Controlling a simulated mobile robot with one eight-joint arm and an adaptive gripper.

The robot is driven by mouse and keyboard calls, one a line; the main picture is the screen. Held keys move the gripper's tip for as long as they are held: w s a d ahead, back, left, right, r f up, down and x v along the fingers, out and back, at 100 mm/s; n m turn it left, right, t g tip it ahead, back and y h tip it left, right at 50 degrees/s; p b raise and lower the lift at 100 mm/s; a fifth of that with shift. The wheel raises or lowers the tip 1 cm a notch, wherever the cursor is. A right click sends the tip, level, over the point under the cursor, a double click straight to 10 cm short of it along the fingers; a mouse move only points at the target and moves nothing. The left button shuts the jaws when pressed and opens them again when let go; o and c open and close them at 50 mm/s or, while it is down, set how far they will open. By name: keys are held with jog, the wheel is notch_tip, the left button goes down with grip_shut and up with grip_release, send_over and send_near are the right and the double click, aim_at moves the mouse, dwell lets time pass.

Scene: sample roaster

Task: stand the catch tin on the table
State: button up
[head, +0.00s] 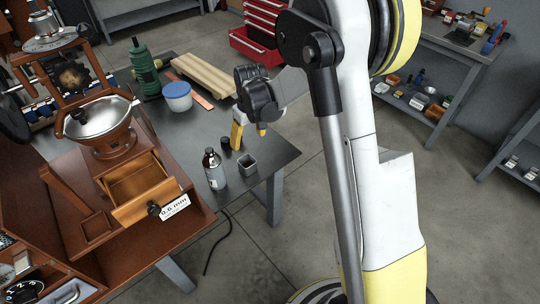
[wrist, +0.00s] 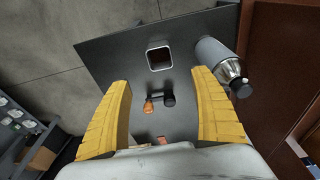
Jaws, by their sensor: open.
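The catch tin (head: 247,165) looks like a small square grey metal tin with an open top. It stands upright on the dark table (head: 273,158) near its front right corner. It also shows in the wrist view (wrist: 160,58), ahead of and between the fingers, with its dark inside visible. My gripper (head: 249,134) is open, with yellow fingers pointing down, above the table and behind the tin in the head view. The tin is apart from my gripper.
A grey bottle (head: 214,169) with a dark cap stands left of the tin. A small black object (head: 225,143) is behind it. A wooden roaster stand (head: 78,206) with an open drawer (head: 143,187) is at left. A blue tub (head: 177,98) and boards (head: 207,76) lie farther back.

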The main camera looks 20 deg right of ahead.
jog(key=s+r+m+t, duration=0.2)
jog(key=s+r+t, duration=0.1)
jog(key=s+r, duration=1.45)
jog(key=s+m+t, duration=0.1)
jog(key=s+t, duration=0.1)
jog(key=s, duration=0.7)
jog(key=shift+s+a+r, duration=0.2)
jog(key=shift+s+r, duration=0.05)
jog(key=shift+r, duration=0.05)
